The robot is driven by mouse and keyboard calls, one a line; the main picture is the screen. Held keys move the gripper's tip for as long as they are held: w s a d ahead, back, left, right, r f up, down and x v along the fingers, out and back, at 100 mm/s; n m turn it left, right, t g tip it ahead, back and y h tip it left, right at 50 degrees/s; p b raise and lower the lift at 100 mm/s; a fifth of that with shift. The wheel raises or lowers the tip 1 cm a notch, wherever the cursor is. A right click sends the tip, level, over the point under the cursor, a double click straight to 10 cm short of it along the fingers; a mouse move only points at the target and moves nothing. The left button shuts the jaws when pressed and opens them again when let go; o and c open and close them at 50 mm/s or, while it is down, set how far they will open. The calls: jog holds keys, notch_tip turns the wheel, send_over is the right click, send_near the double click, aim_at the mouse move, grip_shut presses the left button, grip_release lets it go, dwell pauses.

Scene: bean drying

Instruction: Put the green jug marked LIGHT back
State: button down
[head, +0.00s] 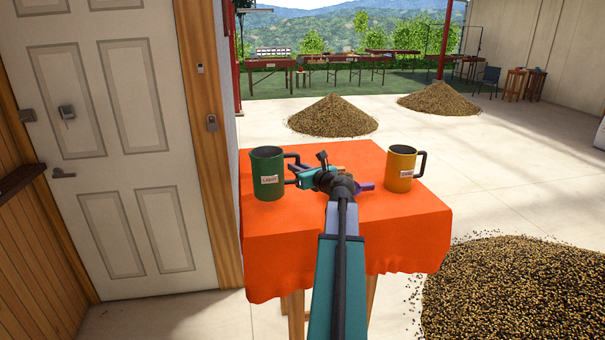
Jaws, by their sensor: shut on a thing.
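The green jug (264,166) stands upright at the left of the orange-covered table (285,248). Its white label reads LIGHT and its dark handle points right. My gripper (294,176) reaches in from the right and is shut on the jug's handle. The arm and wrist hide part of the fingers and the table middle. The jug's base appears to rest on the cloth.
A yellow-orange jug (398,172) with a label too small to read surely stands at the table's right. A white door (110,120) is at the left. A large bean pile (515,290) lies on the floor at the right.

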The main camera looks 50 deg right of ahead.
jog(key=shift+d, duration=0.65)
jog(key=shift+d+f+p, duration=0.35)
jog(key=shift+f+p, duration=0.1)
jog(key=shift+f, duration=0.5)
jog(key=shift+d+f+p, duration=0.3)
jog(key=shift+f+p, duration=0.1)
jog(key=shift+f, duration=0.6)
jog(key=c, duration=1.7)
grip_release()
jog(key=shift+c, duration=0.2)
